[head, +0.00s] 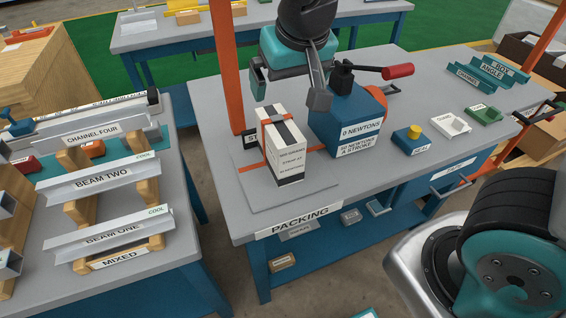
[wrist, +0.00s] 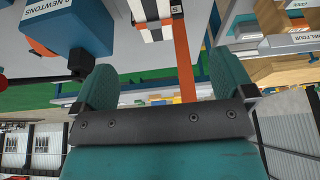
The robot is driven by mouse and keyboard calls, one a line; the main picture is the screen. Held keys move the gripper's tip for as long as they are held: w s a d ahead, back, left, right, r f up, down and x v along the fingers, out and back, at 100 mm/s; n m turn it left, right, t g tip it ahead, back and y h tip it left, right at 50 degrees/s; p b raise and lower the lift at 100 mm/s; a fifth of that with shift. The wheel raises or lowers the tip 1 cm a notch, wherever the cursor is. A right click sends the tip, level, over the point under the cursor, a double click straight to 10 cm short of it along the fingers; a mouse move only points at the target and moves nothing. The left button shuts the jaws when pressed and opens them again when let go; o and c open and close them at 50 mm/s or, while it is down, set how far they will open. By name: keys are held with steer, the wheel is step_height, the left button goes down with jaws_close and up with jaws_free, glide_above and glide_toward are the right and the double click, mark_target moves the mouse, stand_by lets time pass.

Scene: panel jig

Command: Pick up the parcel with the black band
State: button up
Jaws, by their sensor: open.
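The parcel with the black band (head: 291,158) is a tall white box standing upright on a grey plate on the packing bench.
A blue tensioner box (head: 345,128) with a red-ended lever stands close right of the parcel. An orange upright (head: 224,70) rises behind it at left. A yellow-topped seal block (head: 413,139) and small labelled pieces lie farther right. A rack of beams (head: 100,182) stands on the left table.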

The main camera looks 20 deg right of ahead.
steer(key=f, duration=0.1)
glide_toward(280, 124)
steer(key=x, duration=0.5)
steer(key=shift+s+a+f, duration=0.25)
steer(key=shift+s+a, duration=0.1)
steer(key=x, duration=0.3)
steer(key=p+x, duration=0.1)
steer(key=shift+w+d+f, duration=0.15)
steer(key=shift+w+d, duration=0.15)
steer(key=shift+w, duration=0.15)
steer(key=shift+w+f, duration=0.2)
steer(key=shift+f, duration=0.25)
steer(key=shift+f, duration=0.25)
steer(key=c, duration=1.6)
jaws_close()
